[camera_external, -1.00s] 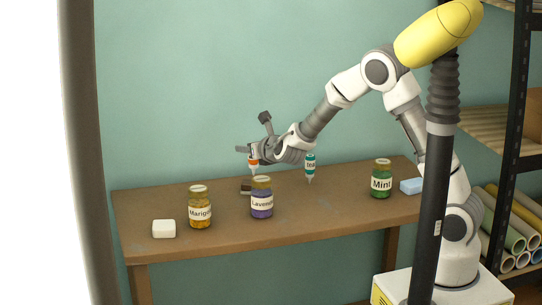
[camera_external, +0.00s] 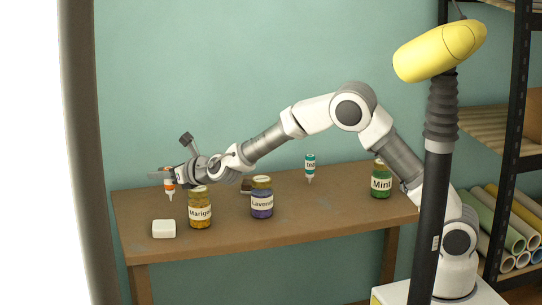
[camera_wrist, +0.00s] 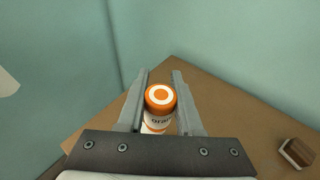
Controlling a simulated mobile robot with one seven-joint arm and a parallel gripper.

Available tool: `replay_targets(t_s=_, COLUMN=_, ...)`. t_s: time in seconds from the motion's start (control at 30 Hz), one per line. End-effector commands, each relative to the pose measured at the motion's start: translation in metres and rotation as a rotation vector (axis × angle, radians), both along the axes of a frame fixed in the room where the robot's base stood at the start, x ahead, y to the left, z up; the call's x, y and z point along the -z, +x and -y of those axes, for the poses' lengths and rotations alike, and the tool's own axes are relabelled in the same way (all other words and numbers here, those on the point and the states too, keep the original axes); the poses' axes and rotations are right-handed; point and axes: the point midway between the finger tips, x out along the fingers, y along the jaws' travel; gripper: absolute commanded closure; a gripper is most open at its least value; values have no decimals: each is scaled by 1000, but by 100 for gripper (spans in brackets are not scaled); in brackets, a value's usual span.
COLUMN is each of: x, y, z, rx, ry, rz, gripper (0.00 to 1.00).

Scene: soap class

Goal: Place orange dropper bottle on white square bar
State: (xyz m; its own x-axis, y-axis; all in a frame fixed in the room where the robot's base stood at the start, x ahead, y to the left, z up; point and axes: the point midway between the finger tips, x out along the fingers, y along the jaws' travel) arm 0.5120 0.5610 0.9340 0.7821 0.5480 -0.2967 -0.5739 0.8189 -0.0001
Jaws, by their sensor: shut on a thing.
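The orange dropper bottle (camera_external: 170,189) hangs with its nozzle down from my gripper (camera_external: 168,176), above the left part of the table. In the wrist view the orange dropper bottle (camera_wrist: 158,110) stands between the two fingers of my gripper (camera_wrist: 160,100), which are shut on it. The white square bar (camera_external: 164,229) lies on the table near its front left edge. The bottle is above and behind the bar in the picture, apart from it. The bar does not show in the wrist view.
The Marigold jar (camera_external: 200,210) stands just right of the bar, below my wrist. The Lavender jar (camera_external: 262,198), a teal dropper bottle (camera_external: 310,168) and the Mint jar (camera_external: 381,180) stand farther right. A brown block (camera_wrist: 297,152) lies on the wooden table (camera_wrist: 225,125).

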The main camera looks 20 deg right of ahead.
Motion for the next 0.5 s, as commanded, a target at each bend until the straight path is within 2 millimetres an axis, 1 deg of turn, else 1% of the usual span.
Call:
replay_targets(t_s=0.03, x=6, y=-4, z=-10, rx=-3, ry=-2, rz=1, gripper=100)
replay_targets(t_s=0.1, x=12, y=-6, z=-18, rx=0, ry=0, rz=1, gripper=100)
replay_targets(t_s=0.2, x=15, y=-8, z=-25, rx=1, ry=1, rz=2, gripper=100)
replay_targets(t_s=0.33, x=24, y=-8, z=-26, rx=3, ry=-1, rz=1, gripper=100)
replay_targets(t_s=0.5, x=50, y=-9, z=-26, rx=2, ry=-2, rz=0, gripper=100)
